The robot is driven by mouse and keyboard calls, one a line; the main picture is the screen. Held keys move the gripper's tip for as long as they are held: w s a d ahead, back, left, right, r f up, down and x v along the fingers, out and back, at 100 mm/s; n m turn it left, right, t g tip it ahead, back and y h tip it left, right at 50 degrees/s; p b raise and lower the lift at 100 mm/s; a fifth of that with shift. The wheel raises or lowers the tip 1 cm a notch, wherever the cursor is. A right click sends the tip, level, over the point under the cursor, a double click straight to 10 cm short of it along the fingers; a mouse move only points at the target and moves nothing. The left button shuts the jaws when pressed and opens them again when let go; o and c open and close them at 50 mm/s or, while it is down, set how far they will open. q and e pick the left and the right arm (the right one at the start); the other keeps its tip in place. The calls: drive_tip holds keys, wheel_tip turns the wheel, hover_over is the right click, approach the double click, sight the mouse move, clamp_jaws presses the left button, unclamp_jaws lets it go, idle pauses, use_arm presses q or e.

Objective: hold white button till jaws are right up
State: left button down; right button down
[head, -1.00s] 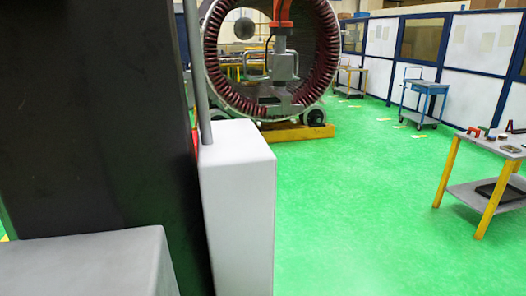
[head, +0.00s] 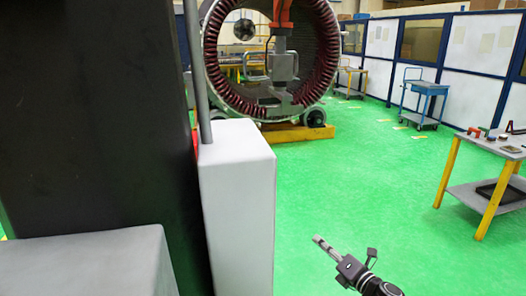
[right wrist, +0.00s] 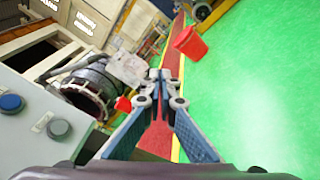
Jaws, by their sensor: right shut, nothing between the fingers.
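My right gripper (head: 318,240) is at the bottom of the head view, right of the pale box-shaped post. In the right wrist view its fingertips (right wrist: 160,75) are together, shut and empty. In that view a pale panel at the left carries a whitish button (right wrist: 58,127) and a blue button (right wrist: 11,103). The gripper is to the right of both buttons and apart from them in the picture. In the head view a grey clamping tool (head: 283,68) on an orange arm is inside the large stator ring (head: 214,75). Its jaws are too small to judge. My left gripper is out of view.
A yellow-legged table (head: 446,172) with small parts stands at the right. A blue trolley (head: 425,88) is farther back. A red bin (right wrist: 189,43) stands on the floor in the right wrist view. The green floor in the middle is clear.

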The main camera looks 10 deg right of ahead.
drive_tip(key=s+a+r+n+g+y, duration=0.1)
drive_tip(key=a+r+n+y, duration=0.1)
drive_tip(key=r+n, duration=0.6)
drive_tip(key=s+a+r+n+g+y, duration=0.1)
drive_tip(key=a+r+n+y, duration=0.1)
drive_tip(key=r+n, duration=0.7)
drive_tip(key=s+a+r+n+g+y, duration=0.1)
drive_tip(key=r+n+y, duration=0.3)
drive_tip(key=r+n, duration=0.5)
wheel_tip(320, 180, up, 9)
drive_tip(key=shift+s+a+f+g, duration=0.1)
drive_tip(key=shift+s+a+g, duration=0.05)
drive_tip(key=shift+a+g, duration=0.45)
drive_tip(key=shift+a, duration=0.1)
drive_tip(key=a+p, duration=0.5)
drive_tip(key=a, duration=0.3)
drive_tip(key=shift+a+p, duration=0.4)
drive_tip(key=shift+s, duration=0.1)
